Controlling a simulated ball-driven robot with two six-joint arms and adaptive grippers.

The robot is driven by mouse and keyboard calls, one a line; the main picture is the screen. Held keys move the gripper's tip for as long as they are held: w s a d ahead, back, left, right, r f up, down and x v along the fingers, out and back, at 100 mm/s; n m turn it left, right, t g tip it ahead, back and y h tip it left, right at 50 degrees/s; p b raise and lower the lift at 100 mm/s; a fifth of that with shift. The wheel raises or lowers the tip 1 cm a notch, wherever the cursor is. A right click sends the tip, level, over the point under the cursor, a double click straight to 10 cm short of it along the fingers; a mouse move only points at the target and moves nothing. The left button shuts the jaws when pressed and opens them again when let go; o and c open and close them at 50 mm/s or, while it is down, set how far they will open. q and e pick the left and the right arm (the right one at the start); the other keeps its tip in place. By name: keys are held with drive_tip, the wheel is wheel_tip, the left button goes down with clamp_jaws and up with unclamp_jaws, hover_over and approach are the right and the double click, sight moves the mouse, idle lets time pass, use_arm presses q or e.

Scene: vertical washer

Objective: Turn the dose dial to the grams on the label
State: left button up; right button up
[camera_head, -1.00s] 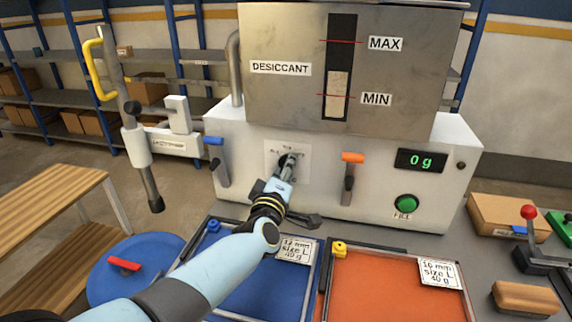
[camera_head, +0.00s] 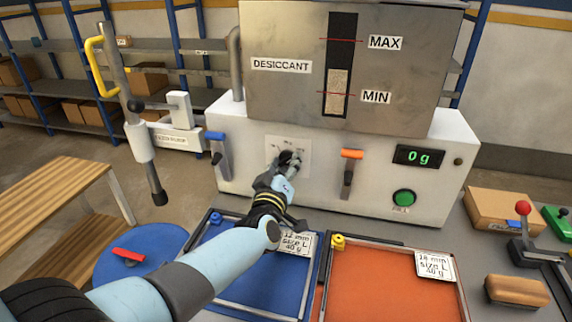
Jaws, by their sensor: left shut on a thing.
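The dose dial (camera_head: 289,157) is a dark knob on a white plate (camera_head: 273,146) on the machine front. My left gripper (camera_head: 288,166) is shut on the dial; gripper and arm hide most of it. The small markings around the dial are too blurred to read, and its pointer is hidden. A label (camera_head: 298,244) on the blue tray, partly covered by my arm, reads 12 mm, size L, 40 g. The label (camera_head: 435,265) on the orange tray reads about 16 mm, size L, 40 g. The green display (camera_head: 418,157) shows 0 g. My right gripper is not in view.
A blue-handled lever (camera_head: 217,150) and an orange-handled lever (camera_head: 350,168) flank the dial. A green FILL button (camera_head: 403,198) sits below the display. The steel desiccant hopper (camera_head: 285,90) stands above. Blue (camera_head: 250,284) and orange (camera_head: 390,290) trays lie in front.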

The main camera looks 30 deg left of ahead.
use_arm(q)
drive_tip(key=shift+f, duration=0.15)
drive_tip(key=o, duration=1.2)
drive_tip(key=shift+c, duration=0.2)
drive_tip(key=shift+s, duration=0.1)
drive_tip(key=v, duration=1.2)
